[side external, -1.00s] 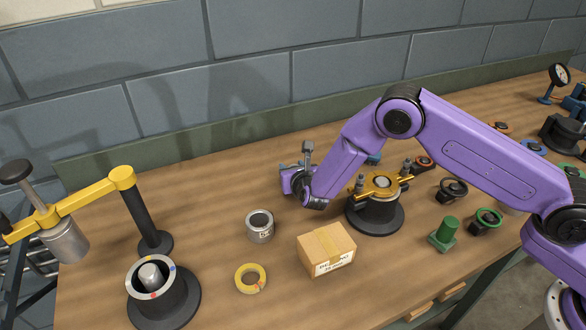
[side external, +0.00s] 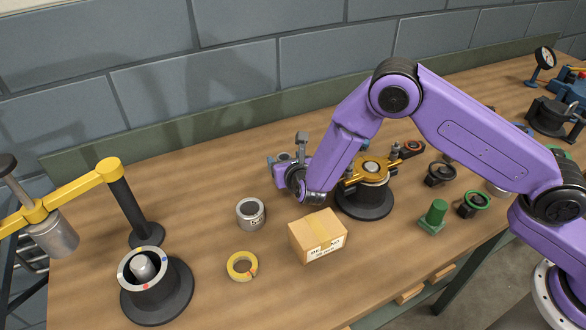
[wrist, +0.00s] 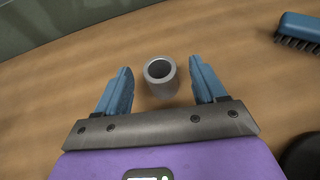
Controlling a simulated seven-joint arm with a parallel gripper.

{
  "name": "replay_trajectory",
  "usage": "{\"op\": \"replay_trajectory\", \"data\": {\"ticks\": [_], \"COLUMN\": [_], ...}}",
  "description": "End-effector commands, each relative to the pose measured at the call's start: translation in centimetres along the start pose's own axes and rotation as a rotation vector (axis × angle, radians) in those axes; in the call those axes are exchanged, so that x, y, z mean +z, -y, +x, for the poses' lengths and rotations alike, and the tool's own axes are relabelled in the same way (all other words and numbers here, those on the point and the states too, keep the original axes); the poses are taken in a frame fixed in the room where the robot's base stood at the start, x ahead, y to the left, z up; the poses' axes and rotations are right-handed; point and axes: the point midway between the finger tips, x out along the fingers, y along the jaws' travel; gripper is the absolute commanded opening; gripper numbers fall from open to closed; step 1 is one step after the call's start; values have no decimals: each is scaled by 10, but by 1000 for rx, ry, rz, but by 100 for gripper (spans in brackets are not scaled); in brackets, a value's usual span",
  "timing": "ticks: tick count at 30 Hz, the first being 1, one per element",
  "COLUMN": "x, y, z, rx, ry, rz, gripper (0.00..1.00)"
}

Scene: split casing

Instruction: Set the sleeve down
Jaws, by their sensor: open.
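The sleeve (wrist: 161,78) is a small grey hollow cylinder. In the wrist view it stands upright on the wooden bench, between the two blue fingers of my gripper (wrist: 160,82). A gap shows on each side of it, so the fingers are open and apart from it. In the side view my gripper (side external: 284,168) is low over the bench, behind the cardboard box and left of the gold-topped fixture. The sleeve's grey rim (side external: 284,156) shows only in small part there, mostly hidden by the gripper and wrist.
A grey labelled ring (side external: 250,214), yellow tape roll (side external: 242,266) and cardboard box (side external: 317,238) lie in front. The gold-topped fixture (side external: 366,200) is close on the right. A blue brush (wrist: 299,32) lies nearby.

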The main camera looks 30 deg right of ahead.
Motion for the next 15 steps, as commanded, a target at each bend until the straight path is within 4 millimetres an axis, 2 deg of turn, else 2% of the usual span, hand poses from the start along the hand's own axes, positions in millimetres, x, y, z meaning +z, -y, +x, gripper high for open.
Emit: {"op": "replay_trajectory", "data": {"ticks": [1,6,9,15], "x": [0,1,0,0], "y": [-2,-1,-1,0], "z": [-12,-45,-60,-76], "rx": [5,3,4,2], "ry": [1,2,1,2], "rz": [-3,-2,-2,-1], "gripper": [70,70,70,70]}}
